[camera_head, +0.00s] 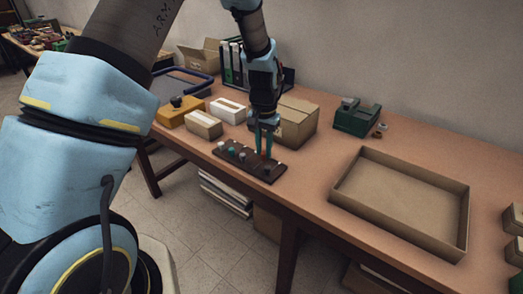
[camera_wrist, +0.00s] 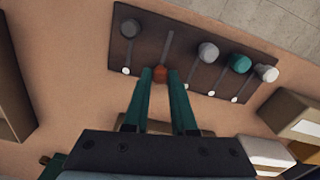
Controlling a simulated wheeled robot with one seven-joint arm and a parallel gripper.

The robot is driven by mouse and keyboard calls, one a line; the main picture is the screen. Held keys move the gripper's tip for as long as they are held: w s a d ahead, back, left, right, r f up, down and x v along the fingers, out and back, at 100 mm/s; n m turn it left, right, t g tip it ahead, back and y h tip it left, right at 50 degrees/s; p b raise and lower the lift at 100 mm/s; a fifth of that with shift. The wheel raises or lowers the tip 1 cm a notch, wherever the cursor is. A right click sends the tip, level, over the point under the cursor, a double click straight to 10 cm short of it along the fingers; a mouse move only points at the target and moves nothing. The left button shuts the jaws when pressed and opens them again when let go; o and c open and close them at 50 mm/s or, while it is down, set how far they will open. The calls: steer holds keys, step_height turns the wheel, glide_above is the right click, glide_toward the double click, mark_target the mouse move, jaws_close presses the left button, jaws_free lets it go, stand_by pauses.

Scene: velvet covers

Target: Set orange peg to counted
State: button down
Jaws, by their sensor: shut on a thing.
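A dark board (camera_head: 238,171) with parallel slots lies near the table's front edge; it also shows in the wrist view (camera_wrist: 185,75). The small orange peg (camera_wrist: 160,72) sits in its slot at the end nearest my gripper in the wrist view; the slot's other end is bare. My gripper (camera_wrist: 160,74) points down at the board with its green fingers shut on the orange peg, and it also shows in the head view (camera_head: 264,152). The other pegs, a dark grey (camera_wrist: 129,28), a grey (camera_wrist: 208,52), a teal (camera_wrist: 239,63) and a pale one (camera_wrist: 267,73), stand at the opposite slot ends, away from the white dots.
A cardboard box (camera_head: 298,122) stands behind my gripper. A tan box (camera_head: 203,124) and a white box (camera_head: 227,110) stand left of it. A large shallow tray (camera_head: 398,205) lies to the right. Bare table lies between board and tray.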

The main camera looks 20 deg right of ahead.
mark_target(264, 152)
steer(key=c, duration=1)
jaws_free()
step_height(264, 152, up, 11)
steer(key=b, duration=0.2)
steer(key=shift+f, duration=0.1)
steer(key=w+a+r+n, duration=0.15)
steer(key=a+n, duration=0.25)
steer(key=a, duration=1.3)
steer(key=s+a+n, duration=0.2)
steer(key=s+a, duration=0.1)
steer(key=a, duration=0.5)
steer(key=s+a+f+n+t, duration=0.1)
steer(key=s+a, duration=0.3)
steer(key=a, duration=0.4)
steer(key=shift+s+a+n+t, duration=0.2)
steer(key=shift+a+n+t, duration=0.1)
steer(key=shift+n, duration=0.6)
